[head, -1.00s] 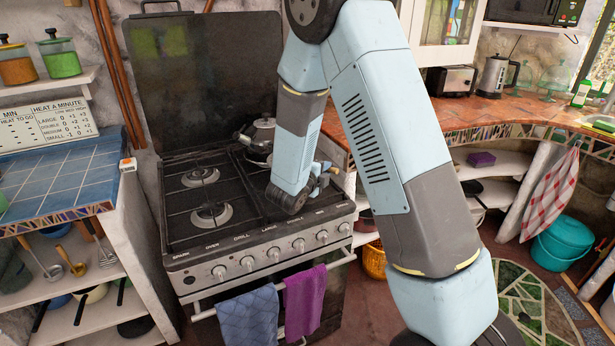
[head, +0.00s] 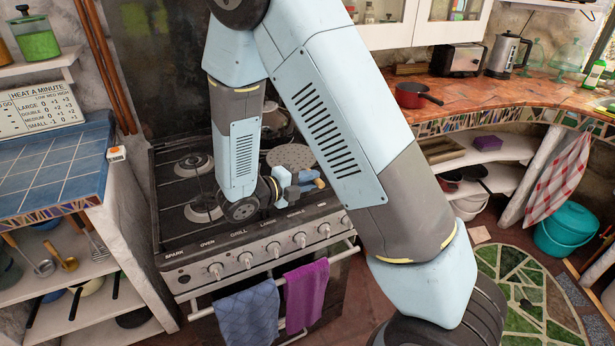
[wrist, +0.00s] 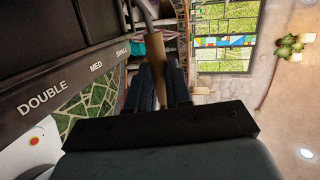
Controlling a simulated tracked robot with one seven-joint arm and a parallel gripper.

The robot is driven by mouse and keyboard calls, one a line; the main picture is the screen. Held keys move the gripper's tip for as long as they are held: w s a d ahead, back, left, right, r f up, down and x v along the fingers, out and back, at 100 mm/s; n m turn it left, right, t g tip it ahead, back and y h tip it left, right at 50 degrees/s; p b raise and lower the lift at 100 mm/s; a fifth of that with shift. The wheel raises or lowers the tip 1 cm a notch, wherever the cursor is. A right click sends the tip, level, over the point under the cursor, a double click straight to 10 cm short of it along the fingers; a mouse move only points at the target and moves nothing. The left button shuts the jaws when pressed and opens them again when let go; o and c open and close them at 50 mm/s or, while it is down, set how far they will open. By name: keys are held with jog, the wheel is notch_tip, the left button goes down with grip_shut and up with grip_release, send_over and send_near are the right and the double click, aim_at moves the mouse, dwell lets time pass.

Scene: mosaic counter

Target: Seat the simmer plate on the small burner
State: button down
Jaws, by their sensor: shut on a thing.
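The simmer plate (head: 291,157) is a pale grey perforated disc over the right side of the hob, beside my forearm. Its wooden handle (wrist: 156,60) stands between my two dark fingers in the wrist view. My gripper (head: 300,187) is shut on this handle, near the front right of the stove. I cannot tell whether the plate touches the hob. The left burners, back (head: 193,164) and front (head: 203,208), are bare. The right front is hidden by the plate and my arm, and I cannot tell which burner is the small one.
A dark pot (head: 277,121) stands at the back right of the hob, partly behind my arm. Knobs (head: 300,240) line the stove front, with towels (head: 305,293) on the rail below. A red saucepan (head: 412,96) stands on the right counter. A blue-tiled counter (head: 55,165) is at left.

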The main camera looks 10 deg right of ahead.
jog(key=shift+d+f, duration=0.1)
jog(key=shift+f, duration=2.1)
jog(key=shift+f, duration=0.4)
jog(key=c, duration=1)
grip_release()
jog(key=shift+o, duration=0.2)
jog(key=shift+s, duration=0.1)
jog(key=v, duration=1.4)
jog(key=shift+f, duration=0.15)
